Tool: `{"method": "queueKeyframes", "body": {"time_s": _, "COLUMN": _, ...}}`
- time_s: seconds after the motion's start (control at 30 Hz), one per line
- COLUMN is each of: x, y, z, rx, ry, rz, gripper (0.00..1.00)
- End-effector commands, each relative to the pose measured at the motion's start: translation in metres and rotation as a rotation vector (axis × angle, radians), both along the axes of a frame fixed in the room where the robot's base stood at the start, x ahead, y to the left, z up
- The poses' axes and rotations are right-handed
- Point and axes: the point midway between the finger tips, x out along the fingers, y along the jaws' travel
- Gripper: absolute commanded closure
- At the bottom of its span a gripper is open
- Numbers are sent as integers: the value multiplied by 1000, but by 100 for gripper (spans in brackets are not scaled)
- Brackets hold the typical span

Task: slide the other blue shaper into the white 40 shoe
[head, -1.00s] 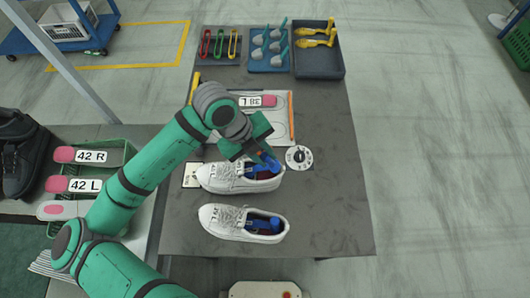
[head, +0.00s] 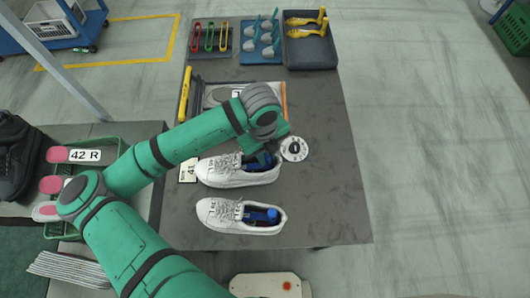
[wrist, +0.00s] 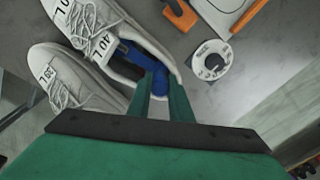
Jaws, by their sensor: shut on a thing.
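The white 40 shoe (head: 222,174) lies on the grey table with its toe to the left; its 40 L tag shows in the wrist view (wrist: 98,43). My gripper (head: 264,155) is at its heel opening. In the wrist view the fingers (wrist: 164,98) are shut on the blue shaper (wrist: 138,58). The shaper lies inside the opening, its front part within the shoe; its tip is hidden. A second white shoe (head: 222,214) lies in front, with a blue shaper (head: 262,216) inside it.
A yellow tool (head: 184,100), rack of colored clips (head: 209,38), blue tray (head: 262,62) and dark tray (head: 312,58) sit farther back. The table's right side is clear.

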Motion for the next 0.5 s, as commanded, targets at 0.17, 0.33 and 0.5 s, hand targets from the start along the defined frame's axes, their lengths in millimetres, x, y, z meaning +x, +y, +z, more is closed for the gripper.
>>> {"method": "queueKeyframes", "body": {"time_s": 0.17, "x": 0, "y": -1, "z": -2, "rx": 13, "ry": -1, "rz": 0, "gripper": 100}}
{"method": "queueKeyframes", "body": {"time_s": 0.33, "x": 0, "y": -1, "z": -2, "rx": 13, "ry": -1, "rz": 0, "gripper": 100}}
{"method": "queueKeyframes", "body": {"time_s": 0.5, "x": 0, "y": -1, "z": -2, "rx": 13, "ry": 0, "rz": 0, "gripper": 60}}
